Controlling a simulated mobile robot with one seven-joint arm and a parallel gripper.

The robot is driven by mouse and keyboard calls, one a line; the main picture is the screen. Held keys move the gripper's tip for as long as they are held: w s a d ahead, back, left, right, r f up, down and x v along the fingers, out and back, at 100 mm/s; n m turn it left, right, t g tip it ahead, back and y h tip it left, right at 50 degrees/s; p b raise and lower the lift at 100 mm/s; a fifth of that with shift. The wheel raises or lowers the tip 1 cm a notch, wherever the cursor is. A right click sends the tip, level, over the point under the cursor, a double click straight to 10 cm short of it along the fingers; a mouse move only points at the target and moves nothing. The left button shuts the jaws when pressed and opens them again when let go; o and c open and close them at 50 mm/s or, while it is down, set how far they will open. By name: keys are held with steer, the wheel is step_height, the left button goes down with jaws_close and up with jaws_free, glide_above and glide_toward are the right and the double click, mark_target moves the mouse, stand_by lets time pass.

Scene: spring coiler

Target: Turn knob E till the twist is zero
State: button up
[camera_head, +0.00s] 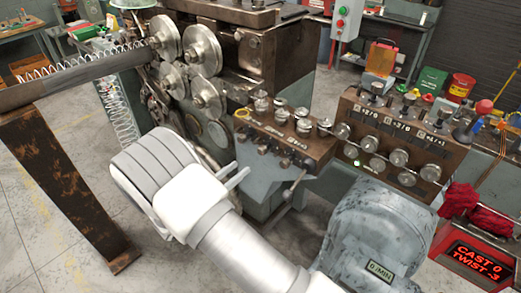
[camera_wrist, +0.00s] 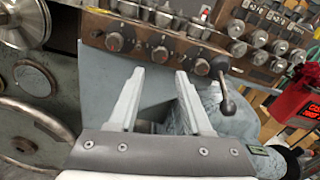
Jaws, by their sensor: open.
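The red display (camera_head: 478,262) at the lower right of the head view reads CAST 0 and TWIST -3. A brown knob panel (camera_head: 292,140) sits on the coiler, with several small knobs along its front. In the wrist view these front knobs show as a row (camera_wrist: 159,54) above my fingers. I cannot read which one is E. My gripper (camera_wrist: 159,76) is open and empty, its fingers pointing toward the panel, below the knobs. In the head view one finger of my gripper (camera_head: 237,180) shows left of the panel; the other is hidden.
A lever with a dark ball handle (camera_wrist: 222,66) hangs by the panel's right end, near my right finger. A second panel with dials (camera_head: 395,150) stands to the right, behind a grey motor housing (camera_head: 378,225). Large rollers (camera_head: 205,75) and a spring (camera_head: 85,65) are at left.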

mark_target(260, 152)
steer(key=p+x, duration=0.1)
steer(key=x, duration=1)
steer(key=shift+s, duration=0.1)
jaws_close()
